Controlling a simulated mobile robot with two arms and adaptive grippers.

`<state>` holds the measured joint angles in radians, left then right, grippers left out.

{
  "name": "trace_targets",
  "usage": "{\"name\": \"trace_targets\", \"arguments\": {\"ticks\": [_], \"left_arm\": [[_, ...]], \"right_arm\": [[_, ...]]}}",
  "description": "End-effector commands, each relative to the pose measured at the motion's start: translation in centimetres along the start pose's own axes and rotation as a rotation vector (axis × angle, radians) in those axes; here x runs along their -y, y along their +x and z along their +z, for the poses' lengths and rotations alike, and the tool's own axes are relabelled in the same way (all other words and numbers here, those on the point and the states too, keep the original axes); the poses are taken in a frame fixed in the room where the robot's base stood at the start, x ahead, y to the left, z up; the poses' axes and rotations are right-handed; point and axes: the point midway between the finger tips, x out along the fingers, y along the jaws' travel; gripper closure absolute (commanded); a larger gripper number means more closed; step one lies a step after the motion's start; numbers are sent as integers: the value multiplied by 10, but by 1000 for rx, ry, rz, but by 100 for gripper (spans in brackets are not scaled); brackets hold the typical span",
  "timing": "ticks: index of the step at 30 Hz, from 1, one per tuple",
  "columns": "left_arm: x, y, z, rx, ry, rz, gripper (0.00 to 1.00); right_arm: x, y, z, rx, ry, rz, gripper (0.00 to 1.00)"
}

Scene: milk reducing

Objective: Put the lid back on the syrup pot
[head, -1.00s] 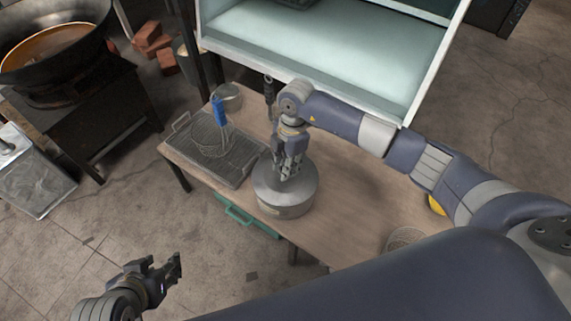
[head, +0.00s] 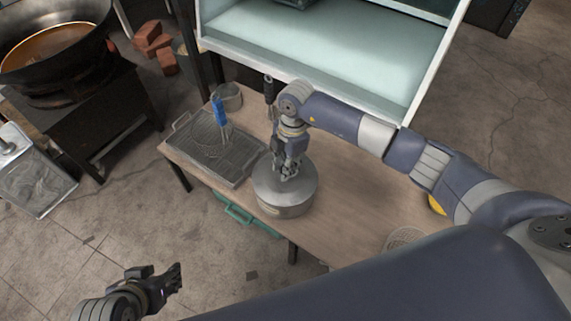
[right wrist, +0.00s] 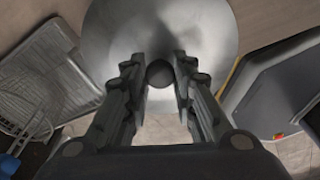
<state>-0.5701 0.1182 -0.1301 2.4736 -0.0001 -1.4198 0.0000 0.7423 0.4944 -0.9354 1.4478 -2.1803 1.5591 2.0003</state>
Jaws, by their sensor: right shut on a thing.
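The syrup pot (head: 283,209) is a round grey metal pot near the front edge of the wooden table in the head view. Its round metal lid (head: 304,182) lies over the pot's top and looks about level; I cannot tell whether the rim is fully seated. My right gripper (head: 286,172) points down over the lid's middle. In the right wrist view the dark round knob (right wrist: 159,74) of the lid sits between the fingers, which are shut on it. My left gripper (head: 172,277) hangs empty over the floor, away from the table; its jaw opening is unclear.
A white-framed cabinet (head: 330,45) stands behind.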

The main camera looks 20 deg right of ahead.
Motion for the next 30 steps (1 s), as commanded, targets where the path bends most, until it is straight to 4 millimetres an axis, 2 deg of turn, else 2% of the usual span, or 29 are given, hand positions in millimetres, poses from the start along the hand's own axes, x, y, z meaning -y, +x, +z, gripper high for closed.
{"name": "trace_targets", "arguments": {"ticks": [19, 30], "left_arm": [[0, -2, -3, 1, 1, -1, 60], [1, -3, 4, 33, 1, -2, 60]], "right_arm": [[0, 0, 0, 0, 0, 1, 100], [0, 0, 0, 0, 0, 1, 100]]}}
